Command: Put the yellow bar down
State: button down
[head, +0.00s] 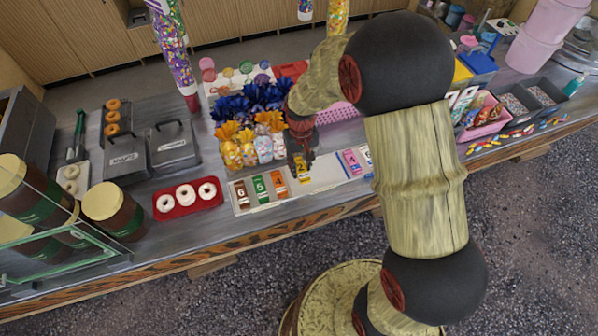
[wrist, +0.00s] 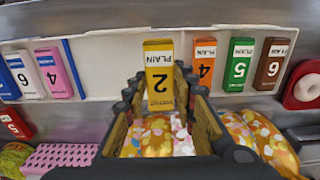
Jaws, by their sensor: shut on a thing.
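The yellow bar (head: 304,180) has a "2 PLAIN" label. It also shows in the wrist view (wrist: 158,78), upright in that picture between my fingers. My gripper (head: 301,160) is shut on its near part; the fingers show in the wrist view (wrist: 160,98). The bar is over the white tray (head: 324,172), in the gap between the orange bar (head: 278,184) and the pink bar (head: 351,162). I cannot tell whether it touches the tray floor. My arm hides part of the tray's right end in the head view.
A green bar (head: 260,188) and a brown bar (head: 241,194) stand left of the orange one. A red tray of white doughnuts (head: 165,207) is further left.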

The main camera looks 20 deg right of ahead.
aim_at(299, 166)
jog(key=shift+w+f, duration=0.3)
jog(key=shift+f, duration=0.1)
jog(key=shift+w+a+f+b, duration=0.15)
jog(key=shift+f+b, duration=0.35)
jog(key=shift+f, duration=1.15)
jog(key=shift+f, duration=0.45)
jog(key=shift+f+b, duration=0.2)
jog(key=shift+b, duration=0.1)
jog(key=c, duration=1.5)
grip_release()
jog(key=shift+o, duration=0.2)
jog(key=shift+r, duration=0.15)
